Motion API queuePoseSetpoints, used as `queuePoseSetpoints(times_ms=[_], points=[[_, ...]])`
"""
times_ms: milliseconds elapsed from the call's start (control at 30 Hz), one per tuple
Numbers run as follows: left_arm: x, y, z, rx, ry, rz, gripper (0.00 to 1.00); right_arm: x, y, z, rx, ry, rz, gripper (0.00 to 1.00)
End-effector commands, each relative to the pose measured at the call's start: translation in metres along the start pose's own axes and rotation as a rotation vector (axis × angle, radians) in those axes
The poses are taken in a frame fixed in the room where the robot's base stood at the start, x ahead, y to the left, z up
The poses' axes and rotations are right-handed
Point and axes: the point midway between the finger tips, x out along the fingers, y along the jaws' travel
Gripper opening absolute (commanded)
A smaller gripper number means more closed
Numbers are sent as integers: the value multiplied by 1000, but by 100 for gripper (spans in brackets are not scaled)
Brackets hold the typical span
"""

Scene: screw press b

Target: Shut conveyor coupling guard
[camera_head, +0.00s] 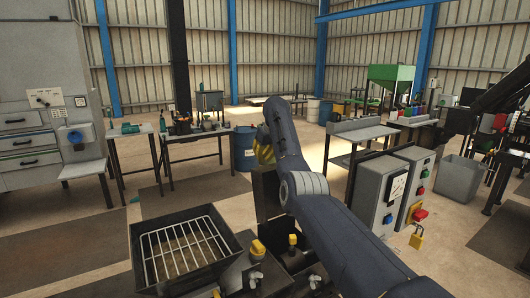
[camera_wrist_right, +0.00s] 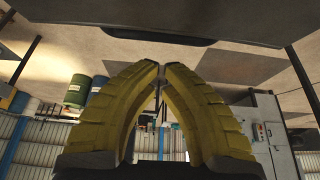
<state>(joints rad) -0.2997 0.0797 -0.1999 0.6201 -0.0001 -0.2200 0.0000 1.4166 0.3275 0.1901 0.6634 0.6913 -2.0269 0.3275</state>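A dark upright panel (camera_head: 267,196), which looks like the coupling guard standing open, rises behind a dark housing with a yellow-capped fitting (camera_head: 292,240). My right arm crosses in front and hides much of the panel and housing. My right gripper (camera_head: 264,150) has yellow fingers at the panel's top edge; whether they touch it cannot be told. In the right wrist view its fingertips (camera_wrist_right: 161,72) come together with nothing seen between them. A broad dark panel (camera_wrist_right: 180,18) spans the top of that view, just beyond the tips. My left gripper is not in view.
A dark tray with a wire rack (camera_head: 183,250) stands left of the housing. Another yellow knob (camera_head: 257,247) sits between them. A grey control box (camera_head: 380,195) and a padlock (camera_head: 417,238) are right of my arm. A blue drum (camera_head: 245,148) stands behind on open floor.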

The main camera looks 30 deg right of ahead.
Motion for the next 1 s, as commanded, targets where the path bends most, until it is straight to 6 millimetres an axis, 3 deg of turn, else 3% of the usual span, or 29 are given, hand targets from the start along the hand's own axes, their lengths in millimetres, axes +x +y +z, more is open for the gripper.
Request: queuePoseSetpoints(times_ms=[33, 1000], points=[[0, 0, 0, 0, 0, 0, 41, 6, 1, 1, 1, -3, 1, 0], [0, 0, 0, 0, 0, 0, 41, -21, 0, 32, 2, 0, -1, 0]])
